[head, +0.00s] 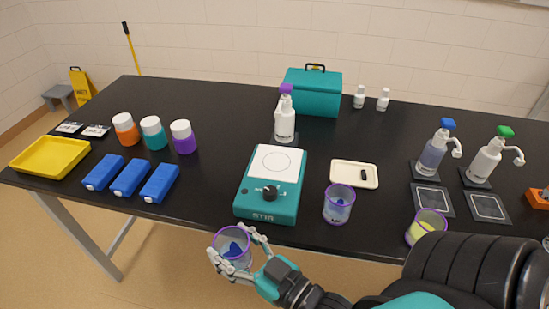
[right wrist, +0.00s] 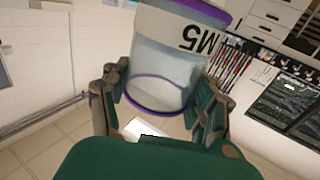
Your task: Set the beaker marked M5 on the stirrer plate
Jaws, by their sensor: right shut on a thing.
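The beaker marked M5 (right wrist: 168,62) has a purple rim and shows in the right wrist view with its label upside down in the picture. In the head view the held beaker (head: 232,246) is in front of the table's near edge, apart from the table. My right gripper (head: 238,255) is shut around it; the fingers (right wrist: 160,98) press on both sides. The teal stirrer plate (head: 270,205) stands on the table beyond and right of the gripper. Its white top (head: 276,162) is bare. My left gripper is not in view.
Another purple-rimmed beaker (head: 338,205) stands right of the stirrer, and one with yellow contents (head: 425,228) farther right near my arm. A cream tray (head: 354,175) lies beside the stirrer. A purple-topped spray bottle (head: 285,120) stands behind it. Blue blocks (head: 159,183) lie to its left.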

